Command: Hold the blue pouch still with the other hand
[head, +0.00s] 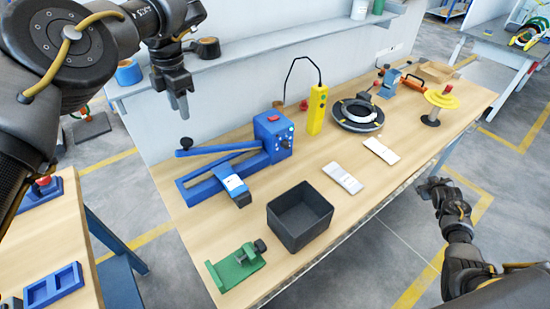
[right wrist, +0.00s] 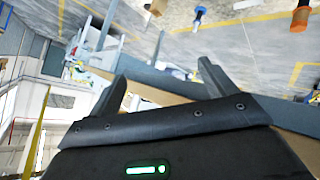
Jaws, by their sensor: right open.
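I cannot make out a clear blue pouch. A small blue piece with a white top (head: 235,188) rests at the front of the blue sealer-like device (head: 268,140) on the wooden bench. My left gripper (head: 179,104) hangs above and behind that device at the upper left, fingers pointing down and apart from everything. Its fingers look close together, but the gap is not clear. My right gripper (head: 438,187) is off the bench's right edge, over the floor. In the right wrist view it is open (right wrist: 162,72) with nothing between its fingers.
A black open bin (head: 300,240), a green clamp block (head: 236,267) and two pale flat packets (head: 343,179) (head: 381,150) lie on the bench. A yellow pendant (head: 317,110), a black ring (head: 357,115) and a yellow spool (head: 440,100) stand farther back. A shelf runs behind.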

